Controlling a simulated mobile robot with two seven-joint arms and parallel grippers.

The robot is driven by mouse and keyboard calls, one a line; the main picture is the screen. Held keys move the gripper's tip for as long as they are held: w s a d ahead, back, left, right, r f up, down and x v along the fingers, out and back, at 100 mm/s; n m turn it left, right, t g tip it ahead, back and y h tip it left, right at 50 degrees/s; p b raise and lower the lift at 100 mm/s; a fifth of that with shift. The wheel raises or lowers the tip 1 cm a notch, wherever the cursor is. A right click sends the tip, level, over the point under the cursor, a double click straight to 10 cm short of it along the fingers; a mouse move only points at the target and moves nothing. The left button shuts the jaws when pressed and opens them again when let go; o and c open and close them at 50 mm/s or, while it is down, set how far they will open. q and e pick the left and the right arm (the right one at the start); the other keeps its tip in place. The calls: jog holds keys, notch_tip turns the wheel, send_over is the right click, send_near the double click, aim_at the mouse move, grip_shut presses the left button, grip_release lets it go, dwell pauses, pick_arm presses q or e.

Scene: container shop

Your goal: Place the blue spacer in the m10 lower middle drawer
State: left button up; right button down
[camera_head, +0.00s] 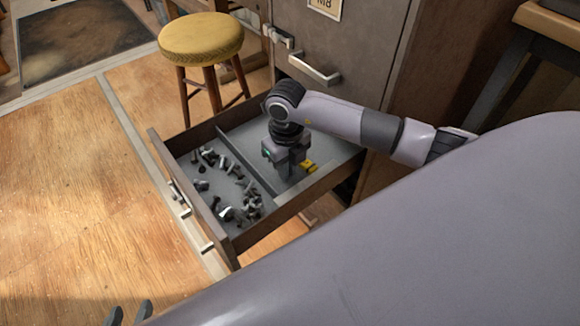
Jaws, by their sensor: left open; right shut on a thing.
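An open wooden drawer (248,240) with a grey floor is pulled out of a cabinet; no M10 label shows on it. A divider (232,152) splits it. My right gripper (284,172) points down inside the drawer, over the compartment nearer the cabinet. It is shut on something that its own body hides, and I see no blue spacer. Small yellow pieces (308,167) show just right of its fingers; I cannot tell whether they touch. My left gripper (128,312) shows only its two dark fingertips at the bottom edge, apart and empty.
Several dark bolts and screws (228,213) lie in the drawer's front compartment. The closed cabinet front (355,50) with an M8 label (326,8) stands behind. A yellow-topped stool (201,38) is at the back left. The wooden floor at left is clear.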

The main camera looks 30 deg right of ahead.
pick_arm(q)
jog(key=shift+a+r, duration=0.1)
jog(key=shift+a, duration=0.1)
pick_arm(e)
jog(key=shift+r, duration=0.1)
pick_arm(q)
jog(key=shift+s+a+f, duration=0.1)
jog(key=shift+f, duration=0.1)
pick_arm(e)
jog(key=c, duration=1.2)
grip_release()
jog(key=shift+f, duration=0.2)
jog(key=shift+o, duration=0.2)
jog(key=shift+r, duration=0.55)
pick_arm(q)
jog(key=a+p, duration=0.1)
jog(key=s+f+p, duration=0.1)
jog(key=shift+s+a+n+g+y+p, duration=0.1)
jog(key=shift+a+n+g+y+p, duration=0.2)
jog(key=shift+a+y+p, duration=0.1)
pick_arm(e)
notch_tip(320, 180, up, 11)
jog(key=shift+r, duration=0.15)
jog(key=shift+a, duration=0.1)
